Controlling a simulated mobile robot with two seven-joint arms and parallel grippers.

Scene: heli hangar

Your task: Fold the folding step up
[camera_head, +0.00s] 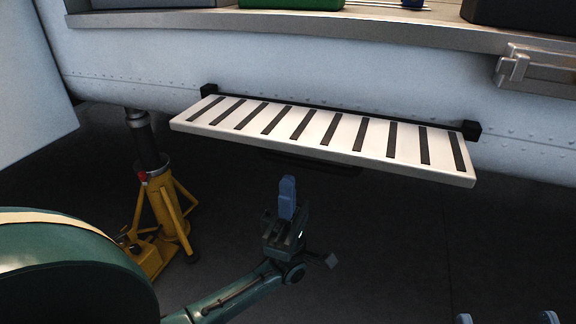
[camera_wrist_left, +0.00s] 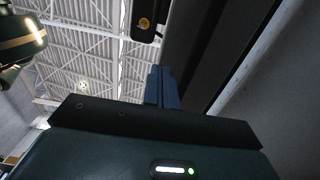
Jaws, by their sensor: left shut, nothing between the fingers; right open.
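The folding step (camera_head: 325,132) is a white board with black grip strips. It is folded down and sticks out roughly level from the white fuselage, held between two black brackets. My left gripper (camera_head: 288,185) is shut and empty, its blue fingers pointing up just below the step's front edge; I cannot tell if they touch it. In the left wrist view the shut blue fingers (camera_wrist_left: 158,88) point up beside a dark surface, likely the step's underside (camera_wrist_left: 215,45). My right gripper (camera_head: 507,319) shows only its two blue fingertips, spread apart, at the bottom right edge.
A yellow jack stand (camera_head: 168,205) stands under the fuselage, left of my left gripper. A metal ledge (camera_head: 400,25) with a green case (camera_head: 290,4) lies above the step. A metal handle (camera_head: 535,72) is at the right. The dark floor below the step is mostly clear.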

